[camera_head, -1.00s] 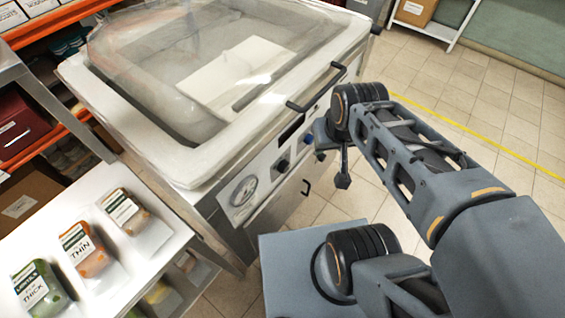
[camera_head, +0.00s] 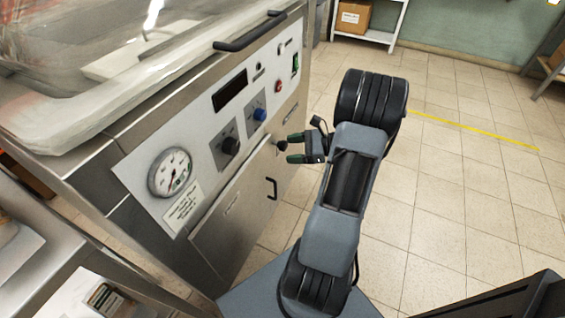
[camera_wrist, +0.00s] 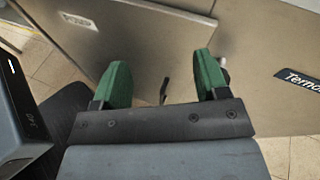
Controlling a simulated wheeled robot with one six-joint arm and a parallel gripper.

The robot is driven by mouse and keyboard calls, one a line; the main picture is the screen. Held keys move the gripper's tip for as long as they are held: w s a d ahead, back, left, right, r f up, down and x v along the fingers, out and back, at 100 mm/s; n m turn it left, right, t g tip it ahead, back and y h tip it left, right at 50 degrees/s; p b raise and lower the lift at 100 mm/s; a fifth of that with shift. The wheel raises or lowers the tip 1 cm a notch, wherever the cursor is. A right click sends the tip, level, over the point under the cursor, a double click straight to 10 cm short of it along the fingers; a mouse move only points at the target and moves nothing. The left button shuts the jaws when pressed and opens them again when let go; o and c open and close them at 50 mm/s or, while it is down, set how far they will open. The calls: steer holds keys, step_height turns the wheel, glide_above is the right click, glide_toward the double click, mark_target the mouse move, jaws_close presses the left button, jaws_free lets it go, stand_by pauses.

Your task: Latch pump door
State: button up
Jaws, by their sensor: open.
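The pump door (camera_head: 238,212) is the grey lower panel on the front of the steel machine, with a black bar handle (camera_head: 272,188). It looks roughly in line with the front; I cannot tell whether it is fully closed. A small dark latch knob (camera_head: 281,143) sits at the door's upper right corner. My gripper (camera_head: 291,147) is open, its green fingers pointing at the machine close to the knob. In the wrist view the open fingers (camera_wrist: 161,72) face the door panel (camera_wrist: 125,30). A small metallic piece (camera_wrist: 224,72) shows beside the right finger, partly hidden; contact is unclear.
Above the door is a control panel with a gauge (camera_head: 171,172), a black dial (camera_head: 229,146) and a blue dial (camera_head: 260,114). A black lid handle (camera_head: 250,32) juts out above. Tiled floor (camera_head: 450,190) at the right is clear. A steel counter stands at lower left.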

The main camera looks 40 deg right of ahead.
mark_target(286, 146)
steer(key=s+d+f+m+t+h+b, duration=0.2)
steer(key=d+f+m+t+h+b, duration=0.1)
steer(key=d+f+m+t, duration=0.45)
steer(key=shift+n+g, duration=0.55)
steer(key=shift+g, duration=0.3)
steer(key=b+x, duration=0.1)
steer(key=x, duration=0.3)
steer(key=d+b+x, duration=0.1)
steer(key=x, duration=0.3)
steer(key=b+x, duration=0.1)
steer(key=x, duration=0.3)
steer(key=shift+w+f, duration=0.35)
steer(key=shift+w, duration=0.2)
steer(key=c, duration=0.9)
